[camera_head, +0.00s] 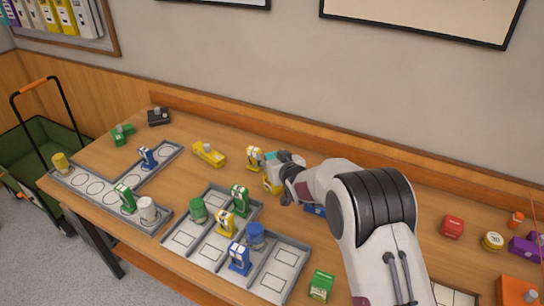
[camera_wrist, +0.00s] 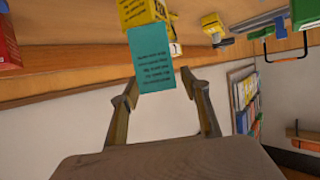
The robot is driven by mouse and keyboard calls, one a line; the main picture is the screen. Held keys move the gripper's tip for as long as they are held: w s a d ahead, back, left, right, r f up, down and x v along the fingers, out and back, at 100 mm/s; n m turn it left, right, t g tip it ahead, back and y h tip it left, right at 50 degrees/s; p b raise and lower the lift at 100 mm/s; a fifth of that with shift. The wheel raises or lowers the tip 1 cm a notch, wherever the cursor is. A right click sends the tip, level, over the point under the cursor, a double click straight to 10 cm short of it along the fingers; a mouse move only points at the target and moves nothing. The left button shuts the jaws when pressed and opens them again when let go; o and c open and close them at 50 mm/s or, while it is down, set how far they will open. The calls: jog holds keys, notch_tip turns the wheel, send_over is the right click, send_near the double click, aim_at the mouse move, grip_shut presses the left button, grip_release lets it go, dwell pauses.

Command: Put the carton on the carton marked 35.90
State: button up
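A teal carton (camera_wrist: 152,58) with small dark print sits between my gripper's fingers in the wrist view, both fingertips at its sides. In the head view, the teal carton (camera_head: 280,157) shows partly at the end of my gripper (camera_head: 286,170). Whether the two cartons touch, I cannot tell. No 35.90 marking is legible.
Another yellow item (camera_head: 254,159) stands close by on the left. Grey trays (camera_head: 205,262) with several bottles and small boxes lie in front. A red box (camera_head: 452,227) and other goods stand at the right. A wall runs behind the table.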

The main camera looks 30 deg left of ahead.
jog(key=shift+r, duration=0.2)
dwell(0.3)
jog(key=v, duration=1.2)
dwell(0.5)
dwell(0.4)
dwell(0.3)
jog(key=d+r+m+h, duration=0.15)
jog(key=d+r, duration=0.25)
jog(key=d, duration=0.4)
jog(key=d+r+m+h, duration=0.1)
jog(key=d+r+h, duration=0.1)
jog(key=d+r, duration=0.4)
jog(key=s+d+r+m+h, duration=0.15)
jog(key=s+d, duration=0.25)
jog(key=d, duration=0.4)
jog(key=s+d+r+m+h, duration=0.1)
jog(key=s+d+r+h, duration=0.15)
jog(key=d, duration=0.55)
jog(key=s+d+m+g, duration=0.1)
jog(key=s+d, duration=0.4)
jog(key=s, duration=0.4)
jog(key=s+d+m+g+h, duration=0.1)
jog(key=s+d, duration=0.5)
jog(key=s, duration=0.4)
jog(key=s+d+m+g+h, duration=0.1)
jog(key=s+d+m+g, duration=0.1)
jog(key=s+d, duration=0.3)
jog(key=s, duration=0.4)
jog(key=shift+s+d+f, duration=0.15)
jog(key=shift+s, duration=0.15)
